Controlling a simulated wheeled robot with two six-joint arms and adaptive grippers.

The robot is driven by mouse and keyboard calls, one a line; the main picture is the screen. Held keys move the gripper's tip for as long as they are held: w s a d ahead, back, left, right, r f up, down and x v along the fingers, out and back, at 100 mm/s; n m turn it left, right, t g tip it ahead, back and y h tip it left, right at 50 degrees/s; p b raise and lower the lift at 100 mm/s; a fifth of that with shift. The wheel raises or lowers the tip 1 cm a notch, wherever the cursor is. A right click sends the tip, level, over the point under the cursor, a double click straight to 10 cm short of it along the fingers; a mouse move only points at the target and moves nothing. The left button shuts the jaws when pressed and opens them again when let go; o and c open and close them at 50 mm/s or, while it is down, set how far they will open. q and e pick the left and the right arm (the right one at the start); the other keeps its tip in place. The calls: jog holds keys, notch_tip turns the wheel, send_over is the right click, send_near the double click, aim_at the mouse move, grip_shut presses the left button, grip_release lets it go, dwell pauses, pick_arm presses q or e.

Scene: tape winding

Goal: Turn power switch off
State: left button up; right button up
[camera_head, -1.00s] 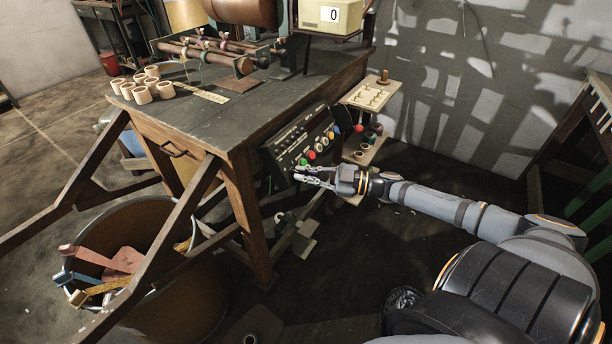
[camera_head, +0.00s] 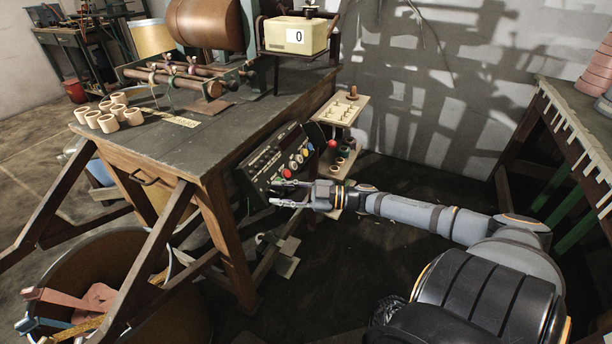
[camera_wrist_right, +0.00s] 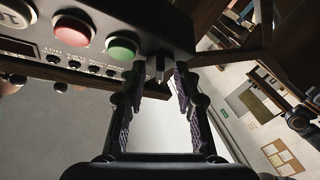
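The dark control panel (camera_head: 262,162) is fixed to the right side of the wooden table, with coloured buttons and knobs. My right gripper (camera_head: 273,193) is at the panel's lower front corner, fingers pointing left at it. In the right wrist view, a small metal toggle switch (camera_wrist_right: 155,69) sticks out from the panel beside the green button (camera_wrist_right: 121,48) and the red button (camera_wrist_right: 73,30). The two fingers of the right gripper (camera_wrist_right: 158,80) are apart, with the toggle between their tips; I cannot tell whether either touches it. My left gripper is not in view.
The table (camera_head: 195,140) carries several pale rings (camera_head: 108,112) and a roller machine. A small wooden stand (camera_head: 341,112) is just beyond the panel. A round bin (camera_head: 115,255) stands below at left. Another table (camera_head: 590,115) is at right, with open floor between.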

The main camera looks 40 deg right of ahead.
jog(key=m+t+h+p, duration=0.1)
jog(key=m+h+p, duration=0.2)
jog(key=m, duration=0.3)
jog(key=s+a+m+t+h+p, duration=0.1)
jog(key=m+t+h+p, duration=0.1)
jog(key=m+h+p, duration=0.2)
jog(key=m+t+h+p, duration=0.1)
jog(key=m+h+p, duration=0.3)
jog(key=m, duration=0.6)
jog(key=shift+s+a+r+p, duration=0.25)
jog(key=shift+r+p, duration=0.1)
jog(key=shift+p, duration=0.65)
jog(key=s+p, duration=0.2)
jog(key=s, duration=0.8)
jog(key=s+d+f+n+g+h+p, duration=0.1)
jog(key=s+d+f+g+p, duration=0.15)
jog(key=f, duration=0.55)
jog(key=s+d+f+n+g+h+p, duration=0.1)
jog(key=s+d+f+g+p, duration=0.2)
jog(key=f, duration=0.5)
jog(key=s+a+f+n+g+p, duration=0.2)
jog(key=s+f+g+p, duration=0.3)
jog(key=s+f, duration=0.5)
jog(key=shift+s+a+f+g, duration=0.15)
jog(key=shift+s+a+g, duration=0.45)
jog(key=shift+s, duration=0.65)
jog(key=shift+d, duration=0.1)
